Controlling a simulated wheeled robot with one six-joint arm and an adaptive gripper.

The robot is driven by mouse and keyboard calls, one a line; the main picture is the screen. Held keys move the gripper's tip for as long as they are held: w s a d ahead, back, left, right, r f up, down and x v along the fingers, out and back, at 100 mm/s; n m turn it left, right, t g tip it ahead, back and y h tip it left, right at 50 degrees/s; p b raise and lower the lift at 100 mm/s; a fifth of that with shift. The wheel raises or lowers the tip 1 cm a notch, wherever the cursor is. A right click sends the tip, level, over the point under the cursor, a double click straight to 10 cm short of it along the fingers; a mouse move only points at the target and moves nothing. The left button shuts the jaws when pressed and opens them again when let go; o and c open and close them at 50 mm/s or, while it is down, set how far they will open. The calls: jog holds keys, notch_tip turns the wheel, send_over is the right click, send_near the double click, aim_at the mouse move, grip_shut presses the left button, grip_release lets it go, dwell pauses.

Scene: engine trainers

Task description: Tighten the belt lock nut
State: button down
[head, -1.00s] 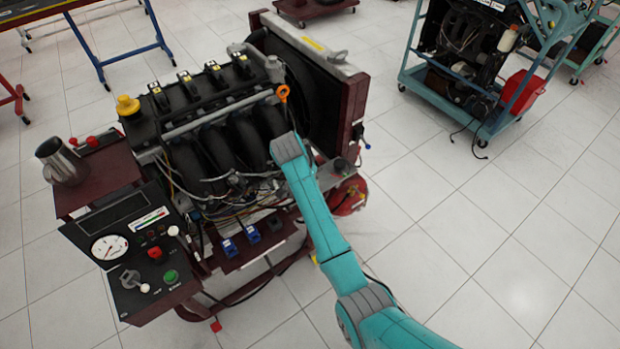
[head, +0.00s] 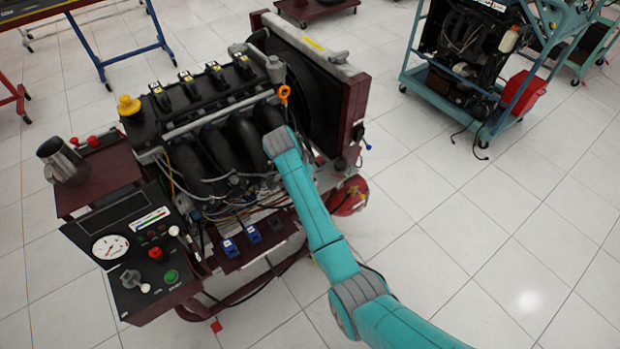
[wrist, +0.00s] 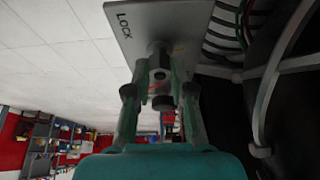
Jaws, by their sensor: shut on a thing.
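In the wrist view, a grey plate (wrist: 165,22) marked LOCK carries a round metal fitting, the belt lock nut (wrist: 158,58), near its lower edge. My gripper (wrist: 160,76) is at the plate, its two green fingers closed on either side of the nut. A dark round piece shows between the fingers, nearer the camera; I cannot tell what it is. In the head view, my teal arm reaches to the front of the engine (head: 215,135), and its grey wrist end hides the gripper, the nut and the plate.
Hoses and a curved metal tube (wrist: 268,90) run close on the right in the wrist view. In the head view, the radiator (head: 315,85) stands right of the arm and a control panel (head: 125,245) at left.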

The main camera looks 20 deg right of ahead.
jog(key=c, duration=1)
grip_release()
jog(key=shift+a+r, duration=0.1)
jog(key=v, duration=1.1)
jog(key=shift+r, duration=0.35)
jog(key=shift+a, duration=0.1)
